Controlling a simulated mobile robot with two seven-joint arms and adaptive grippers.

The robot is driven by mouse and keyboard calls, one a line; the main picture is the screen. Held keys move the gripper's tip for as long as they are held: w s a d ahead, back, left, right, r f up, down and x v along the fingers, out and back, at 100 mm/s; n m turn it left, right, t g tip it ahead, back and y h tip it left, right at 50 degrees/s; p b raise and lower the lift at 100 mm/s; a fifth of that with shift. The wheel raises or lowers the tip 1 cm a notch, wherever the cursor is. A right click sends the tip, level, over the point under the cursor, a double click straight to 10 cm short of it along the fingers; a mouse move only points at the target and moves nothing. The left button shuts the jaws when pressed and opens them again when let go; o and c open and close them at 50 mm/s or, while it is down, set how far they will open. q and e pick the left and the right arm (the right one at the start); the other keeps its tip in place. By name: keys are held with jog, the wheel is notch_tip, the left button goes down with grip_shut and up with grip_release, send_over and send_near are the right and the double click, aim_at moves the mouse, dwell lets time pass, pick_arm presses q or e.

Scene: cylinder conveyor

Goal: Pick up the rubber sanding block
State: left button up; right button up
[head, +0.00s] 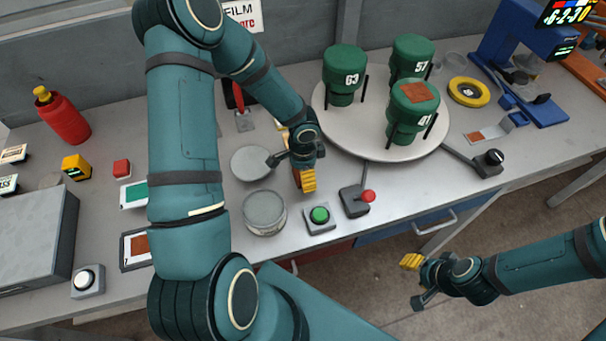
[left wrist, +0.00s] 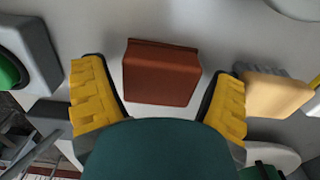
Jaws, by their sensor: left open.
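A red-brown block (left wrist: 161,72), which looks like the rubber sanding block, lies on the grey bench (head: 338,200) in the left wrist view. My left gripper (left wrist: 162,95) is open, with its yellow-padded fingers on either side of the block and visible gaps to both. In the head view, my left gripper (head: 291,171) hangs over the bench and mostly hides the block. A tan block (left wrist: 275,92) lies just outside the right-hand finger in the wrist view. My right gripper (head: 415,282) is open and empty, beyond the bench's front edge.
A turntable (head: 345,122) with three green cylinders stands behind and right. A red bottle (head: 64,118) stands far left.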

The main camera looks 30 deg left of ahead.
pick_arm(q)
jog(key=shift+f, duration=0.3)
jog(key=c, duration=1.1)
jog(key=shift+o, duration=0.2)
jog(key=shift+r, duration=0.1)
notch_tip(320, 180, up, 10)
jog(key=shift+f+p, duration=0.1)
jog(key=shift+p, duration=0.85)
